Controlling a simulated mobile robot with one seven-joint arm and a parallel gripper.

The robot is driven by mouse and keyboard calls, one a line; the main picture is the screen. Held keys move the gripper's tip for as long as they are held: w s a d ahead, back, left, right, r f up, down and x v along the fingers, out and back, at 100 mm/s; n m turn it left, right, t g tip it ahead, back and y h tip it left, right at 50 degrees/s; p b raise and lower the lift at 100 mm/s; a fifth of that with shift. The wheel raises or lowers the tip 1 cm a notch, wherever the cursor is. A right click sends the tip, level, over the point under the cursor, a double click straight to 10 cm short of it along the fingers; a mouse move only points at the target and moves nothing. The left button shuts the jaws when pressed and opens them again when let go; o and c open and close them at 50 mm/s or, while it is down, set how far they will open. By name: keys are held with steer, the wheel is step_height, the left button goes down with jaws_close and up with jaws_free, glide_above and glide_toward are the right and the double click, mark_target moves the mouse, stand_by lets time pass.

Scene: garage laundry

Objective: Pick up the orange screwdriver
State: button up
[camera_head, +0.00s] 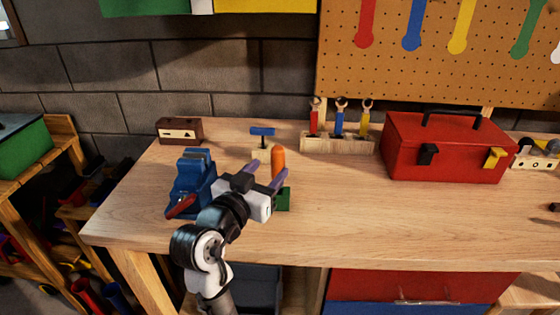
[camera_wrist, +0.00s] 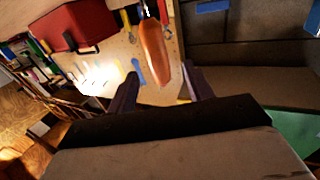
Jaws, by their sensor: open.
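The orange screwdriver (camera_head: 278,162) stands with its orange handle up on the wooden workbench (camera_head: 340,230), just beyond my gripper in the head view. A green block (camera_head: 284,199) shows below it, partly hidden by my gripper; I cannot tell whether it holds the screwdriver. My gripper (camera_head: 269,172) is open, with its two purple fingers pointing toward the handle. In the wrist view the orange handle (camera_wrist: 155,54) appears between and beyond the fingertips of my gripper (camera_wrist: 161,82). I see no clear contact.
A blue vise (camera_head: 192,178) is close on the left of my gripper. A small blue-topped tool (camera_head: 262,132) stands behind. A wooden rack with wrenches (camera_head: 338,144) and a red toolbox (camera_head: 447,148) are farther right.

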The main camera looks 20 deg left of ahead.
mark_target(282, 156)
steer(key=w, duration=0.2)
steer(key=w+p, duration=0.1)
steer(key=w, duration=0.1)
steer(key=w+d+p, duration=0.1)
steer(key=w, duration=0.2)
steer(key=shift+w, duration=0.1)
steer(key=c, duration=1.1)
